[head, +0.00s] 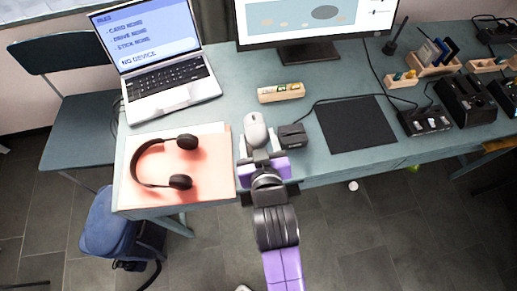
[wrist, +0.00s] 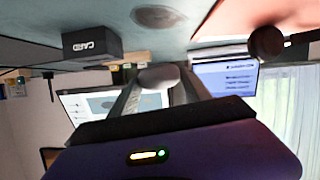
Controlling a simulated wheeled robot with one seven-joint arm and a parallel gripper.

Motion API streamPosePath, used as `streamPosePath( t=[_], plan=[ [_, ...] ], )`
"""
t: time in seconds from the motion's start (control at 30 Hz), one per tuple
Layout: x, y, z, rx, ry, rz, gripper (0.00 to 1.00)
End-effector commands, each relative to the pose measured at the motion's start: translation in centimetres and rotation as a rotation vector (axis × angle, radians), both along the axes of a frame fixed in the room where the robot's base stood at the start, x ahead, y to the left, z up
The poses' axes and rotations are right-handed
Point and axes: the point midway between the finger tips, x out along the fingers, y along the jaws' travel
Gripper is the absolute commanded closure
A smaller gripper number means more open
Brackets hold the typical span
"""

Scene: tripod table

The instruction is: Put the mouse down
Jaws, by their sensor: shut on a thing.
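The pale grey mouse (head: 256,129) is at the front of the table (head: 330,80), between the pink mat and a small black box. My gripper (head: 259,152) reaches in from the front edge and is shut on the mouse's near end. In the wrist view the mouse (wrist: 160,77) sits between the two grey fingers (wrist: 158,92), with the tabletop at the top of that picture. A gap shows there between mouse and table surface, so it looks held above the table. The fingers hide part of the mouse.
A black box (head: 292,136), marked CARD in the wrist view (wrist: 92,43), stands close right of the mouse. A bare black mouse pad (head: 357,124) lies further right. Headphones (head: 165,162) rest on the pink mat (head: 215,178) at left. A wooden block (head: 281,92) stands behind.

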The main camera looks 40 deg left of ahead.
Motion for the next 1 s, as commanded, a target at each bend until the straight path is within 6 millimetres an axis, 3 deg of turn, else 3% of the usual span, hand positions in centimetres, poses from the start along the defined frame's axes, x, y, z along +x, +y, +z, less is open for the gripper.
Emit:
streamPosePath(
  t=[0.5, 0.93, 0.97, 1.0],
  plan=[
    [0.0, 0.0, -5.6, -0.001, 0.0, 0.0, 0.86],
    [0.0, 0.0, -6.2, 0.001, -0.001, -0.001, 0.86],
    [0.0, 0.0, -6.1, 0.0, 0.0, 0.0, 0.4],
    [0.0, 0.0, -6.1, 0.0, 0.0, 0.0, 0.32]
  ],
)
